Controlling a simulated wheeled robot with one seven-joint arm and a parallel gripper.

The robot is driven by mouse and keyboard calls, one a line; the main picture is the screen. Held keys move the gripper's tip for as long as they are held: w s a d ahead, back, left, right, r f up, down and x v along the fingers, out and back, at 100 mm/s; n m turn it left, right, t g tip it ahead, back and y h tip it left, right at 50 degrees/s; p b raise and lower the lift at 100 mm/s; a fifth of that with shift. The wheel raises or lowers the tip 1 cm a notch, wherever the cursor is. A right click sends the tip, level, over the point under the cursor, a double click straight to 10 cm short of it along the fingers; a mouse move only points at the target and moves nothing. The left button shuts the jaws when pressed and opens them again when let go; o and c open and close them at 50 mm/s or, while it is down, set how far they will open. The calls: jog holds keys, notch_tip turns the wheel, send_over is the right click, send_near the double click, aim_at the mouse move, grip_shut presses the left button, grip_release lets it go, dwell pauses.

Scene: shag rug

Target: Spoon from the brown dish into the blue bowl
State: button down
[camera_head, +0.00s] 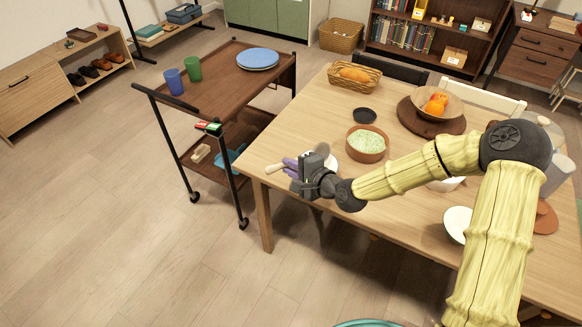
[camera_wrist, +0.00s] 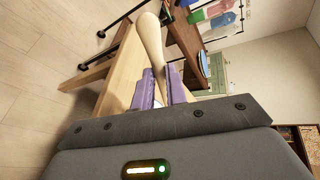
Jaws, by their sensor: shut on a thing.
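My gripper (camera_head: 292,166) is over the near left corner of the table, its purple fingers shut on a pale beige spoon (camera_head: 274,169). In the wrist view the spoon (camera_wrist: 151,45) stands out from between the purple fingers (camera_wrist: 161,88), its wide rounded end away from the palm. A greyish round shape (camera_head: 322,148) shows just beyond the gripper; I cannot tell if it is part of the spoon. The brown dish (camera_head: 367,155), with pale green contents, stands on the table to the right of the gripper. I cannot clearly identify the blue bowl.
A teal curved edge (camera_head: 365,323) shows at the bottom. The table (camera_head: 300,125) also holds a bread basket (camera_head: 357,83), a black disc (camera_head: 365,115), a fruit bowl (camera_head: 440,103) and a white dish (camera_head: 457,224). A brown cart (camera_head: 225,75) stands left; floor is clear in front.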

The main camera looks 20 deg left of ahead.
jog(key=shift+w+a+r+n+g+h+p, duration=0.15)
jog(key=shift+r+g+h+p, duration=0.35)
jog(key=shift+p, duration=1.4)
jog(key=shift+r+n+g+h+p, duration=0.15)
jog(key=shift+g+h+p, duration=0.6)
jog(key=shift+p, duration=1.15)
jog(key=h+p, duration=0.1)
jog(key=p, duration=0.1)
jog(key=g+h+p, duration=0.1)
jog(key=p, duration=0.1)
jog(key=shift+w+a+r, duration=0.1)
jog(key=shift+a+r, duration=0.05)
jog(key=shift+r, duration=0.1)
jog(key=g+h+p, duration=0.1)
jog(key=p, duration=0.1)
jog(key=r+g+h+p, duration=0.1)
jog(key=h+p, duration=0.1)
jog(key=p, duration=0.1)
jog(key=n+g+h+p, duration=0.1)
jog(key=h+p, duration=0.1)
jog(key=shift+w+a+r, duration=0.15)
jog(key=shift+w+a, duration=0.1)
jog(key=shift+a, duration=0.1)
jog(key=shift+w+a+r+g+h+p, duration=0.1)
jog(key=shift+g+h+p, duration=0.25)
jog(key=shift+h, duration=0.2)
jog(key=shift+r+g+h+p, duration=0.1)
jog(key=shift+g+h+p, duration=0.15)
jog(key=shift+h, duration=0.25)
